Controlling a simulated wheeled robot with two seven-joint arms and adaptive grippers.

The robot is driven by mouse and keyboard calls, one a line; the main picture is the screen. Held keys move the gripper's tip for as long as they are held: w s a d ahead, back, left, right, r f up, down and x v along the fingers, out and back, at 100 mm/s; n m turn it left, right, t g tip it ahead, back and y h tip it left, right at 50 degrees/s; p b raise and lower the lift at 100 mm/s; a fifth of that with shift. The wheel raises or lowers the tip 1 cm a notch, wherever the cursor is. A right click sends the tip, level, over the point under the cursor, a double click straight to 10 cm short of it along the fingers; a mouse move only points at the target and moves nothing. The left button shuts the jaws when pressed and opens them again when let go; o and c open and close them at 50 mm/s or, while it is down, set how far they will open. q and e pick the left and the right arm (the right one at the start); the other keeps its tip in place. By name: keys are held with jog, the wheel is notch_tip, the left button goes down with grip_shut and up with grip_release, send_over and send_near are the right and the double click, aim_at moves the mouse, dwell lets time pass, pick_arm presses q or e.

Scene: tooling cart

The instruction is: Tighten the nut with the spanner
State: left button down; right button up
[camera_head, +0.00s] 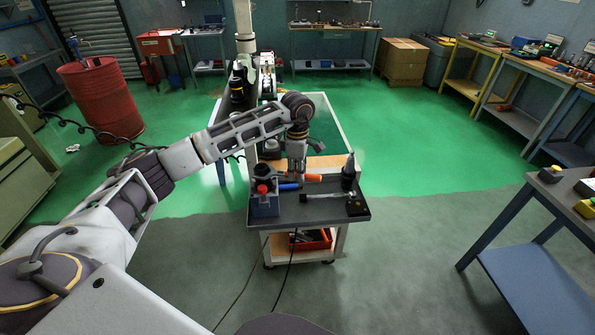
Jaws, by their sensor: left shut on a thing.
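My left gripper (297,174) points down over the grey top of the tooling cart (290,214). It is shut on what looks like an orange-handled tool (314,177), whose orange part shows right of the fingers. Whether this tool is the spanner is too small to tell. A blue-handled tool (288,187) lies just in front of the fingers. A thin grey bar (325,196) with a dark and yellow block (357,207) at its right end lies nearer the front. I cannot make out the nut. My right gripper is not in view.
A blue box with a red knob (263,190) stands at the cart's left, and a dark pointed bottle (350,172) at its right. A red bin (310,238) sits on the lower shelf. A blue-legged table (525,270) stands at right. The floor between is clear.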

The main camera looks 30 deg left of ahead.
pick_arm(q)
jog(key=shift+s+d+m, duration=0.15)
jog(key=shift+s+m, duration=0.45)
dwell(0.6)
jog(key=shift+s+m+b, duration=0.35)
jog(key=shift+s+m, duration=0.25)
jog(key=shift+s, duration=0.05)
dwell(0.5)
jog(key=shift+s+m, duration=0.6)
jog(key=shift+s, duration=0.05)
dwell(0.3)
jog(key=shift+s+m+b, duration=0.85)
jog(key=shift+s+m, duration=0.35)
jog(key=shift+s, duration=0.05)
dwell(1.0)
jog(key=shift+s+a+m+b, duration=0.35)
jog(key=shift+s+m+b, duration=0.1)
jog(key=shift+s+m, duration=0.25)
dwell(0.8)
jog(key=shift+s+d+f, duration=0.1)
jog(key=shift+d, duration=0.15)
